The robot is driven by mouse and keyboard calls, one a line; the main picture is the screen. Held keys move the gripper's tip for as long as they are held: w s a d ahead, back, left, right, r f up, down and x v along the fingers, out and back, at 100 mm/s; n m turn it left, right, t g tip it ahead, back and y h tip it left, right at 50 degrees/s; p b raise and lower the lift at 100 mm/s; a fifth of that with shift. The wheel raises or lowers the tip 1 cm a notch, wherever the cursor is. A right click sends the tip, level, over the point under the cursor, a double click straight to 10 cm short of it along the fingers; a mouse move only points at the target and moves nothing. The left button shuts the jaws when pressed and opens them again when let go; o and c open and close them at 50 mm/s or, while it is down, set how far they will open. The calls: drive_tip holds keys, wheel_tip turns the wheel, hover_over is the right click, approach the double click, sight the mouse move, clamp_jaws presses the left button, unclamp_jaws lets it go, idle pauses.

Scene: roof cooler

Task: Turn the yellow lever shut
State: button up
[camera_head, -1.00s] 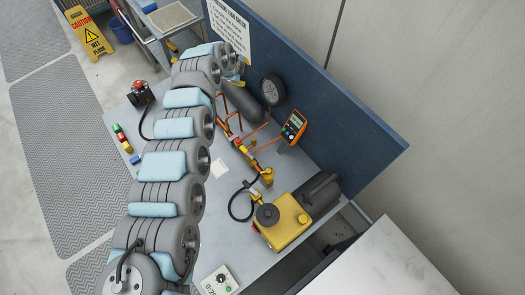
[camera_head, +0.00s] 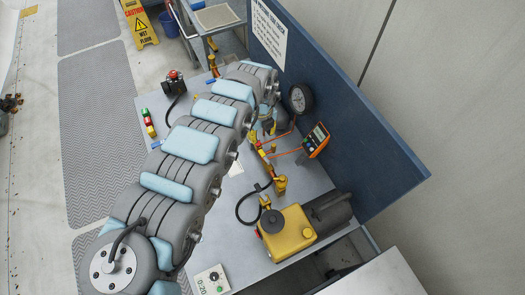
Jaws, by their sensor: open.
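In the head view, several small yellow fittings sit along the orange pipework (camera_head: 258,149) in the middle of the bench. Another yellow fitting (camera_head: 280,183) stands just above the yellow pump. I cannot tell at this size which one is the lever or how it is turned. My arm arches over the bench from the lower left and bends down at its far end. My gripper (camera_head: 266,122) is at that end, above the pipework, open and mostly hidden by the arm. I cannot tell whether it touches any fitting.
A yellow pump (camera_head: 285,235) stands front right, with a black hose (camera_head: 243,208) beside it. A round gauge (camera_head: 300,97) and an orange meter (camera_head: 315,140) stand near the blue back panel (camera_head: 360,125). A red-button box (camera_head: 173,82) is at the left. A 0:20 timer (camera_head: 210,282) lies at the front.

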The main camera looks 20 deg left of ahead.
sight(262, 153)
wheel_tip(262, 153, down, 10)
drive_tip(key=shift+d+r, duration=0.1)
drive_tip(key=shift+r, duration=0.05)
drive_tip(key=shift+w+f, duration=0.1)
drive_tip(key=shift+f, duration=1.15)
drive_tip(key=shift+c, duration=0.2)
clamp_jaws()
